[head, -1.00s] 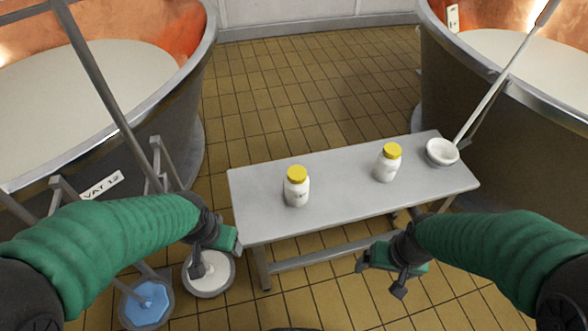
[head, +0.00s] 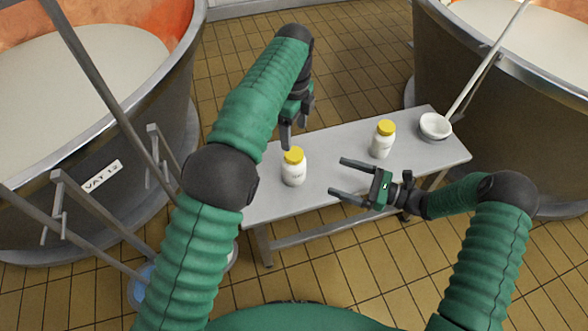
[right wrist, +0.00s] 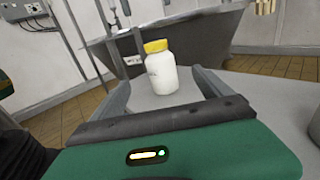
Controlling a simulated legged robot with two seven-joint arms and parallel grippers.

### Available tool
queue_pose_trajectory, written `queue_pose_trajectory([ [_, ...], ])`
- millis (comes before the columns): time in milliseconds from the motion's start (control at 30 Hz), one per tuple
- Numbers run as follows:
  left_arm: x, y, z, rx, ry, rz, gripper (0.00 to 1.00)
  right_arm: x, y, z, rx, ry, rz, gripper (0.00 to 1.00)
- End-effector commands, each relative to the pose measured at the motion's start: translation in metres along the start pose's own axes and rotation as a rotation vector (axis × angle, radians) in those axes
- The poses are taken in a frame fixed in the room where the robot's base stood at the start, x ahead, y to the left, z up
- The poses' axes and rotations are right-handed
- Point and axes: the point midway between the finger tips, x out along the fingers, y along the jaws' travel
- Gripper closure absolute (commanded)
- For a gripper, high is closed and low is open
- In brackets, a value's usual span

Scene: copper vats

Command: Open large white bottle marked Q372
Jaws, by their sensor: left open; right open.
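A white bottle with a yellow lid (head: 293,169) stands upright on the left half of the grey bench (head: 330,208). A similar white bottle with a yellow lid (head: 383,139) stands further right. Their label text is too small to read. My left gripper (head: 293,132) is open, just above and behind the left bottle, with fingers pointing down. My right gripper (head: 338,177) is open to the right of that bottle, fingers pointing left at it, apart from it. In the right wrist view a yellow-lidded bottle (right wrist: 162,72) stands ahead, between the open fingers.
A white bowl-shaped ladle (head: 435,126) with a long handle rests at the bench's right end. Large copper-lined vats stand on the left (head: 90,190) and right (head: 500,110). Tiled floor (head: 340,50) lies clear behind the bench.

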Motion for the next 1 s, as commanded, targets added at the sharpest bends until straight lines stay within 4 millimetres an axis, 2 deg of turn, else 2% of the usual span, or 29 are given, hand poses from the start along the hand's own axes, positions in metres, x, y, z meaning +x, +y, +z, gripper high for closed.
queue_pose_trajectory([
  [400,0.0,0.0,0.0,-0.005,-0.001,-0.001,0.32,0.099,0.003,-0.001,-0.001,0.004,0.009,0.11],
  [600,0.0,0.0,0.0,-0.005,-0.002,-0.001,0.32,0.138,0.002,-0.002,-0.002,0.004,0.006,0.11],
  [767,0.0,0.0,0.0,-0.006,-0.002,-0.002,0.32,0.153,0.002,-0.001,-0.002,0.004,0.004,0.11],
  [1000,0.0,0.0,0.0,-0.006,-0.002,-0.002,0.32,0.155,0.002,-0.001,-0.002,0.004,0.003,0.11],
])
